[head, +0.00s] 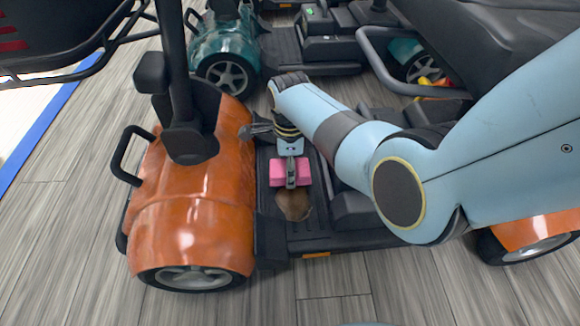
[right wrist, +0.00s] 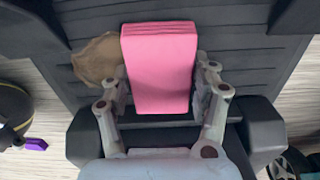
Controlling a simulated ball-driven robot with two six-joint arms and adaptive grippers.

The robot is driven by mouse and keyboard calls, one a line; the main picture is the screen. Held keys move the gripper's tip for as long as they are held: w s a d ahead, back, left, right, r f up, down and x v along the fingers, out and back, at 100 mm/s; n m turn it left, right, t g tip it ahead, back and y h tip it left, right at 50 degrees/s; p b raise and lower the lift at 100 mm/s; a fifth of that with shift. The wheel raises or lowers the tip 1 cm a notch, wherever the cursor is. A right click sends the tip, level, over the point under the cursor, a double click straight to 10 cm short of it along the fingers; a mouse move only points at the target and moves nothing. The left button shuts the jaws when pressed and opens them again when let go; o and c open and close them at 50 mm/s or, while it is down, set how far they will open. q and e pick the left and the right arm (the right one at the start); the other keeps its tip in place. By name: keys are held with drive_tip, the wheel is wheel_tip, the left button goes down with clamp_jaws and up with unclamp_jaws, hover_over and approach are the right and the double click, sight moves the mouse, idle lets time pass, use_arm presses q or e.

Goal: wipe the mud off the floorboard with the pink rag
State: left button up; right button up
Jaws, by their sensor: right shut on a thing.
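The pink rag (head: 277,172) is a folded block held in my right gripper (head: 291,180). In the right wrist view the rag (right wrist: 160,70) sits between both fingers of the gripper (right wrist: 160,100), which are shut on it. The rag is over the dark floorboard (head: 262,190) of the orange scooter; I cannot tell whether it touches. A brown mud patch (head: 294,206) lies on the floorboard just in front of the rag. In the right wrist view the mud (right wrist: 97,60) shows to the left of the rag, partly hidden by it. My left gripper is not in view.
The orange scooter's front body (head: 190,215) stands left of the floorboard, with its upright tiller (head: 178,80). A teal scooter (head: 225,45) is behind. A black basket (head: 70,40) overhangs at upper left. A purple item (right wrist: 36,144) lies on the floor in the right wrist view.

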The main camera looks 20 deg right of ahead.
drive_tip(key=shift+f+b, duration=0.5)
drive_tip(key=shift+f, duration=0.5)
